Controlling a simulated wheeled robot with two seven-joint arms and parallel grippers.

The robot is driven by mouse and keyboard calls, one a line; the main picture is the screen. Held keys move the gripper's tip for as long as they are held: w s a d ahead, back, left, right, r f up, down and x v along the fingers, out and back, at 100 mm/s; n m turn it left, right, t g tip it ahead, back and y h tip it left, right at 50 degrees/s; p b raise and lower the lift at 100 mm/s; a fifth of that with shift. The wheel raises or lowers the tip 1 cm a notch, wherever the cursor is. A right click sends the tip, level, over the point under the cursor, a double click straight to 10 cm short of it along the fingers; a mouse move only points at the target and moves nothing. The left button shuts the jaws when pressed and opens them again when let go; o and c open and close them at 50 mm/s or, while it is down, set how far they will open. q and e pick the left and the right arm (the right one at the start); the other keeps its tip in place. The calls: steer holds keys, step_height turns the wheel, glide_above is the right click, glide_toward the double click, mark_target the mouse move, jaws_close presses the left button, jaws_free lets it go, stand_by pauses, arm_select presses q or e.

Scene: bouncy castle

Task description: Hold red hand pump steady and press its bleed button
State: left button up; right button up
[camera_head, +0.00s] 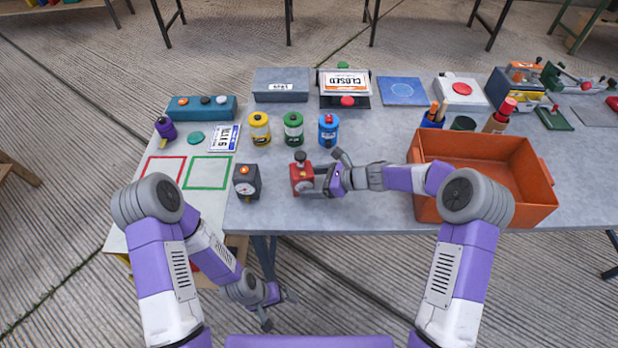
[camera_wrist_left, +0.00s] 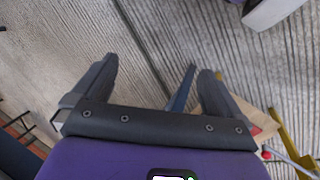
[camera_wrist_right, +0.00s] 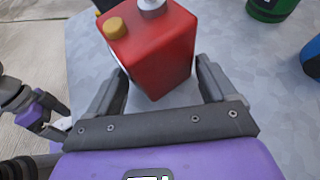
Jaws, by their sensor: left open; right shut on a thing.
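The red hand pump (camera_head: 301,183) stands upright on the grey table, near its front edge. It has a dark knob on top in the head view. The right wrist view shows its red body (camera_wrist_right: 158,55), a brass-coloured button (camera_wrist_right: 115,28) on the top and a pale round fitting (camera_wrist_right: 151,5) cut off by the frame. My right gripper (camera_head: 316,181) reaches in from the right and is shut on the pump's body, one finger on each side. My left gripper (camera_head: 279,309) is open and empty, low in front of the table. The left wrist view shows its spread fingers (camera_wrist_left: 158,70) over the floor.
A dark gauge box (camera_head: 247,187) with an orange button stands left of the pump. Yellow (camera_head: 259,130), green (camera_head: 293,130) and blue (camera_head: 328,131) canisters stand behind. An orange crate (camera_head: 540,210) is at right. Red and green outlined squares (camera_head: 207,187) at left are empty.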

stand_by(0.5)
arm_select(q)
jaws_close()
stand_by(0.4)
stand_by(1.1)
